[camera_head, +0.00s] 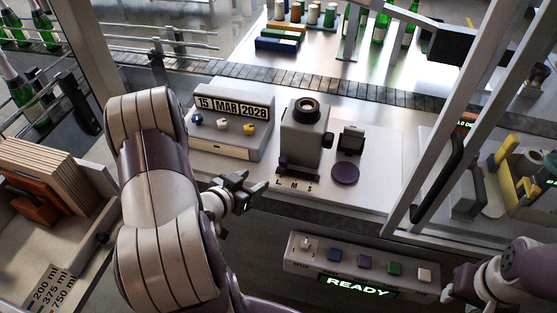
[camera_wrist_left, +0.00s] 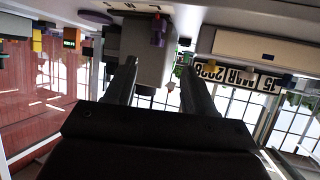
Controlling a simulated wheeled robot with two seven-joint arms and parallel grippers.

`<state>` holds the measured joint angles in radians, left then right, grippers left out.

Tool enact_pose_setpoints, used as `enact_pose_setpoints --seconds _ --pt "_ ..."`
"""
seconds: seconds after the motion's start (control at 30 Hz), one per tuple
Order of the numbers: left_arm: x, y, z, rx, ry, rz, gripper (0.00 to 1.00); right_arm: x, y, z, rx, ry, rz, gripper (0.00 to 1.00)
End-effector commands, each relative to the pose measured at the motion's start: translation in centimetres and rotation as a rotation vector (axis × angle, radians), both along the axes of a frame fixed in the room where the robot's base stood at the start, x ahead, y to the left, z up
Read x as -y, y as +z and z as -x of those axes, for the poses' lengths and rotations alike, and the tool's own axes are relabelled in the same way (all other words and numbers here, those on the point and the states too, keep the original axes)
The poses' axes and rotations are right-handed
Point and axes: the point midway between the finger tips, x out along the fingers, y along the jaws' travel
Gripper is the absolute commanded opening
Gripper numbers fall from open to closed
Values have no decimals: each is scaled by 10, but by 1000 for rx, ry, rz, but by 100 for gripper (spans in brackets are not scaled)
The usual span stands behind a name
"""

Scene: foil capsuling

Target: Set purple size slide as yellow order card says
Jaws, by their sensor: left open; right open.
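The grey capsuling machine (camera_head: 305,135) stands on the white worktop, with the letters L, M, S along its front edge. The purple size slide (camera_head: 283,163) is at its front left, close to the L; it also shows in the left wrist view (camera_wrist_left: 158,30), where the picture is upside down. My left gripper (camera_head: 255,184) is open and empty, just left of and in front of the slide, apart from it. It also shows in the left wrist view (camera_wrist_left: 158,68). My right gripper (camera_head: 448,290) is open at the lower right. I cannot make out a yellow order card.
A date box (camera_head: 236,110) reading 15 MAR 2028 with small knobs stands left of the machine. A purple disc (camera_head: 345,174) lies to its right. A button panel (camera_head: 360,266) reading READY is in front. A frame post (camera_head: 450,120) rises at right.

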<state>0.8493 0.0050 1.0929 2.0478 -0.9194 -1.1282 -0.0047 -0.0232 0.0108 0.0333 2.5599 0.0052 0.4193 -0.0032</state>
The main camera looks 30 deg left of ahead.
Motion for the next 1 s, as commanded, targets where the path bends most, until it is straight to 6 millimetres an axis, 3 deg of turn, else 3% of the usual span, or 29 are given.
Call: enact_pose_setpoints --seconds 0.13,0.4,0.6,1.0 --pt "4 7 -14 56 -11 6 54 0 2 0 0 0 0 40" --pt "10 -18 -76 53 -13 5 54 0 13 0 0 0 0 40" --pt "11 -33 -110 52 -9 6 54 0 18 0 0 0 0 40" --pt "11 -38 -121 53 -6 5 54 0 19 0 0 0 0 40"
